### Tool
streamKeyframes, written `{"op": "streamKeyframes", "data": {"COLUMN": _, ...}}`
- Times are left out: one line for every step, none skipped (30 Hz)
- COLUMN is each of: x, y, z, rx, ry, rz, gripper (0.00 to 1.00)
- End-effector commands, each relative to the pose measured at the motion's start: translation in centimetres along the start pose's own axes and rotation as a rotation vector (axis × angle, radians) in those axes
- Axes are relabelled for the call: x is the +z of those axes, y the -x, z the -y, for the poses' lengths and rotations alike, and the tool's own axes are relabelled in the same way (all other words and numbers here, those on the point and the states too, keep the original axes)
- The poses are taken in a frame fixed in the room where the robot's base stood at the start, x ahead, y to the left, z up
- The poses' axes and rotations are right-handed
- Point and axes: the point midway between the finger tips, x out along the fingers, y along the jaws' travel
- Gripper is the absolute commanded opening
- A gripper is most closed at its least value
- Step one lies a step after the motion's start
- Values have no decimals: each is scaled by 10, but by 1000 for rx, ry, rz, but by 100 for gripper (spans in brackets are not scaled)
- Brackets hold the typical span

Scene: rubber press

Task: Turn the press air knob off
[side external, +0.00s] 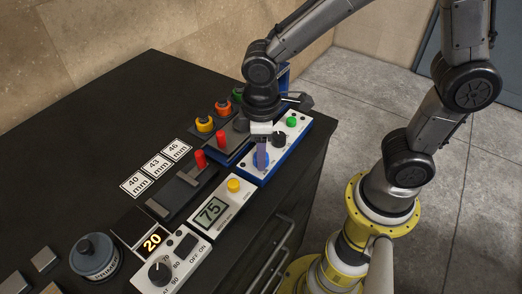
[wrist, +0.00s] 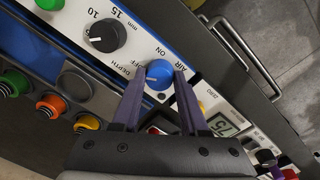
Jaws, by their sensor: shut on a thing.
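The blue air knob (wrist: 158,75) sits on the white press panel beside the printed words AIR, ON and OFF in the wrist view. My gripper (wrist: 160,82) has its two purple fingers on either side of the knob, closed on it. A small pale mark shows on the knob's left side, near the OFF print; its exact setting is hard to tell. In the side view, my gripper (side external: 262,158) points down at the panel, and the blue knob (side external: 257,160) shows partly behind the fingers.
A black depth knob (wrist: 103,35) is on the same panel. Green, orange and yellow buttons (wrist: 50,104) line the neighbouring panel. Red-handled parts (side external: 199,158) lie left of my gripper. The dark cabinet top (side external: 110,120) has free room.

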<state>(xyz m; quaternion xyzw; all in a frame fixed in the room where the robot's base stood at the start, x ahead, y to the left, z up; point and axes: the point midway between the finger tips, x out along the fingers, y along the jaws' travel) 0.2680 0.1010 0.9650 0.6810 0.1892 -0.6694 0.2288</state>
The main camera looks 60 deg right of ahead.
Motion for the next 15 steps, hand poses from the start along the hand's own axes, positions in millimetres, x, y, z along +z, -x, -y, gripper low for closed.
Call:
{"op": "streamKeyframes", "data": {"x": -1, "y": 2, "z": 0, "rx": 2, "ry": 5, "rz": -4, "gripper": 0}}
{"op": "streamKeyframes", "data": {"x": -1, "y": 2, "z": 0, "rx": 2, "ry": 5, "rz": -4, "gripper": 0}}
{"op": "streamKeyframes", "data": {"x": -1, "y": 2, "z": 0, "rx": 2, "ry": 5, "rz": -4, "gripper": 0}}
{"op": "streamKeyframes", "data": {"x": -1, "y": 2, "z": 0, "rx": 2, "ry": 6, "rz": -4, "gripper": 0}}
{"op": "streamKeyframes", "data": {"x": -1, "y": 2, "z": 0, "rx": 2, "ry": 5, "rz": -4, "gripper": 0}}
{"op": "streamKeyframes", "data": {"x": -1, "y": 2, "z": 0, "rx": 2, "ry": 5, "rz": -4, "gripper": 0}}
{"op": "streamKeyframes", "data": {"x": -1, "y": 2, "z": 0, "rx": 2, "ry": 5, "rz": -4, "gripper": 0}}
{"op": "streamKeyframes", "data": {"x": -1, "y": 2, "z": 0, "rx": 2, "ry": 5, "rz": -4, "gripper": 0}}
{"op": "streamKeyframes", "data": {"x": -1, "y": 2, "z": 0, "rx": 2, "ry": 5, "rz": -4, "gripper": 0}}
{"op": "streamKeyframes", "data": {"x": -1, "y": 2, "z": 0, "rx": 2, "ry": 5, "rz": -4, "gripper": 0}}
{"op": "streamKeyframes", "data": {"x": -1, "y": 2, "z": 0, "rx": 2, "ry": 5, "rz": -4, "gripper": 47}}
{"op": "streamKeyframes", "data": {"x": -1, "y": 2, "z": 0, "rx": 3, "ry": 5, "rz": -4, "gripper": 54}}
{"op": "streamKeyframes", "data": {"x": -1, "y": 2, "z": 0, "rx": 2, "ry": 5, "rz": -4, "gripper": 59}}
{"op": "streamKeyframes", "data": {"x": -1, "y": 1, "z": 0, "rx": 2, "ry": 4, "rz": -4, "gripper": 65}}
{"op": "streamKeyframes", "data": {"x": -1, "y": 1, "z": 0, "rx": 2, "ry": 4, "rz": -3, "gripper": 72}}
